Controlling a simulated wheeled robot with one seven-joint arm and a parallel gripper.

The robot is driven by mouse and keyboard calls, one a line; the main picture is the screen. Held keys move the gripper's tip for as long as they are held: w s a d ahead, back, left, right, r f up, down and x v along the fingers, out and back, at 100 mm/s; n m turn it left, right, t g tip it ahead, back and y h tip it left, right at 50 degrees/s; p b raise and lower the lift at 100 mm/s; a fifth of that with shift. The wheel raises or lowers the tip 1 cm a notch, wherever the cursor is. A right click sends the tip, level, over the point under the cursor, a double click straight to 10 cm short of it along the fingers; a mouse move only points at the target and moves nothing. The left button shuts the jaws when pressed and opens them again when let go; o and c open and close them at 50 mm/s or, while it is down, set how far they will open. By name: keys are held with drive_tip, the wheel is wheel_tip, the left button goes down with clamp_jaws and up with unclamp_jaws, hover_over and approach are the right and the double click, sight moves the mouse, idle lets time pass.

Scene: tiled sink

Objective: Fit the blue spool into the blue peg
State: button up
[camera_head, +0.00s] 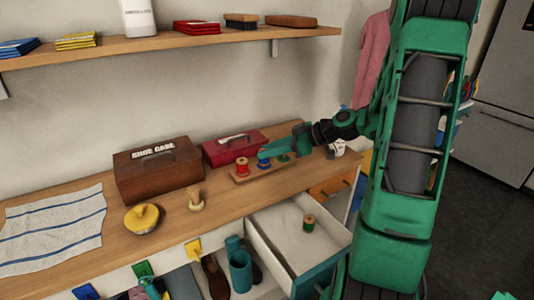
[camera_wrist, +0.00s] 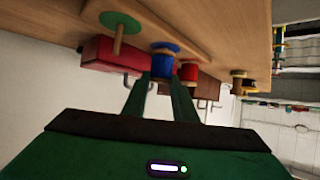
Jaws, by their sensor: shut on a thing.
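The blue spool (camera_head: 263,163) is between the fingers of my gripper (camera_head: 268,155), at the middle of the wooden peg board (camera_head: 240,178). In the wrist view, which looks upside down, the blue spool (camera_wrist: 163,61) sits between the fingertips (camera_wrist: 162,77), close against a blue disc at the board. The blue peg itself is hidden, so I cannot tell how far the spool is down on it. The red spool (camera_head: 242,167) stands on the board beside it. The green disc with its bare wooden peg (camera_wrist: 118,32) is on the other side.
A green spool (camera_head: 309,224) stands in the open drawer (camera_head: 283,242). A red box (camera_head: 235,147) and a brown shoe care box (camera_head: 158,172) stand behind and left of the board. A yellow tin (camera_head: 142,219) and a striped cloth (camera_head: 55,230) lie farther left.

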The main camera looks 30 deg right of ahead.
drive_tip(key=shift+f, duration=0.35)
drive_tip(key=o, duration=1)
drive_tip(key=v, duration=1.2)
drive_tip(key=s+a+f+m+g+h, duration=0.4)
drive_tip(key=s+a+f+m+g, duration=0.1)
drive_tip(key=s+a, duration=0.15)
drive_tip(key=s+m+g+h, duration=0.1)
drive_tip(key=s+m, duration=0.2)
drive_tip(key=s, duration=0.3)
drive_tip(key=s+r+m+g+h, duration=0.1)
drive_tip(key=s+m, duration=0.2)
drive_tip(key=s, duration=0.3)
drive_tip(key=s+m+g+h, duration=0.2)
drive_tip(key=s+m, duration=0.2)
drive_tip(key=s, duration=0.2)
drive_tip(key=shift+s+r, duration=0.1)
drive_tip(key=shift+r, duration=0.15)
